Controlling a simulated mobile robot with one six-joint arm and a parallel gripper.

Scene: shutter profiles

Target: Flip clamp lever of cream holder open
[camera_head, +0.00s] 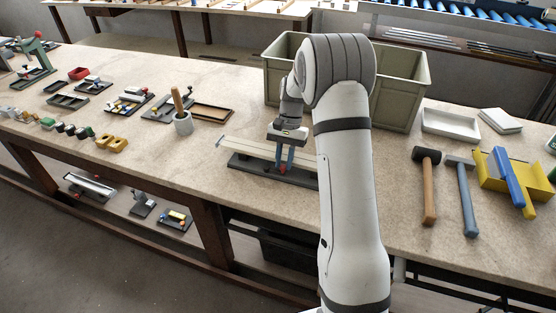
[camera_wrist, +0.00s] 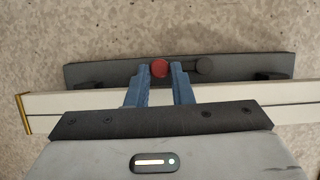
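The holder (camera_head: 245,161) is a long dark grey base on the bench with a pale cream profile (camera_head: 245,147) lying along it. In the wrist view the dark base (camera_wrist: 240,63) and the cream profile (camera_wrist: 80,103) run left to right. A red round knob (camera_wrist: 160,68) is at the left end of a short dark lever (camera_wrist: 187,67), whose round other end is to the right. My gripper (camera_wrist: 161,70) has blue fingers set apart, reaching over the profile with their tips on either side of the knob. Contact with the knob is unclear. In the head view the fingers (camera_head: 284,163) point down at the holder.
A green-grey crate (camera_head: 410,90) stands behind my arm. A mallet (camera_head: 428,185), a hammer (camera_head: 464,195) and a yellow tray (camera_head: 500,175) lie to the right. Bench beside the holder's left end is clear.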

